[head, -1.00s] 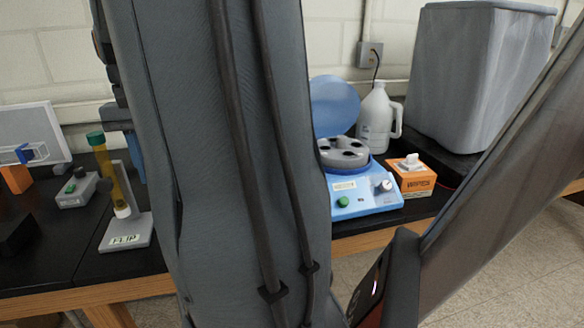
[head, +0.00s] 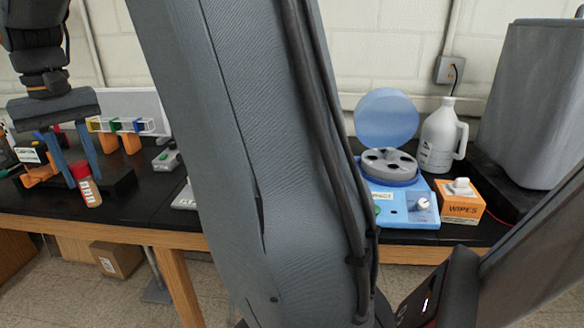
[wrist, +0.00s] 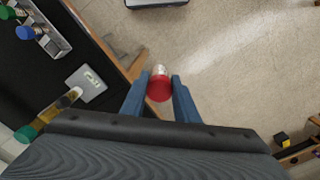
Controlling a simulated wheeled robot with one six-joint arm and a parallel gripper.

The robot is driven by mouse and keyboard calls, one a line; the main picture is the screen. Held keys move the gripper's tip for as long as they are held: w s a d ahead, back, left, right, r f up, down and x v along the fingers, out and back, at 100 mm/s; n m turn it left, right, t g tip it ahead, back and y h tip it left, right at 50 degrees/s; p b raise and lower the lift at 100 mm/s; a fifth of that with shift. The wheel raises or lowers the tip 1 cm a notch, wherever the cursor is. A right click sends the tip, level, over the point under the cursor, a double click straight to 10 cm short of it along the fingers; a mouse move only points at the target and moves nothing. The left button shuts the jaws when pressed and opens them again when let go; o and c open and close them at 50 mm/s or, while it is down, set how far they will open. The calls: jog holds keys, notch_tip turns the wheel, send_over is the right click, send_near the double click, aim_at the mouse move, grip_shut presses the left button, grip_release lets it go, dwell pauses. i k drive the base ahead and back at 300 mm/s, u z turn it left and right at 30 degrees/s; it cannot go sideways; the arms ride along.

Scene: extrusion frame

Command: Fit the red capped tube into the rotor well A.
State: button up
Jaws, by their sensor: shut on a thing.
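My gripper (head: 84,180) is at the far left of the head view, pointing down, its blue fingers shut on the red capped tube (head: 91,194). The tube hangs slightly tilted near the bench's front edge. In the wrist view the red cap (wrist: 159,91) sits between the two fingertips, with floor behind it. The grey rotor (head: 376,168) sits in the blue centrifuge (head: 398,208) on the right part of the bench, far from my gripper. Its round lid (head: 386,117) is raised. Several dark wells show; I cannot read which is A.
A wipes box (head: 458,205) and a white jug (head: 440,140) stand beside the centrifuge, with a large grey bin (head: 535,105) further right. A small button box (head: 167,158) is left of my arm. A flip stand (wrist: 88,83) with an amber tube (wrist: 62,103) shows in the wrist view.

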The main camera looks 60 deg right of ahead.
aim_at(389, 164)
jog(key=u, duration=0.35)
jog(key=k, duration=0.8)
jog(key=z, duration=2.25)
jog(key=i, duration=0.5)
jog(key=z, duration=0.1)
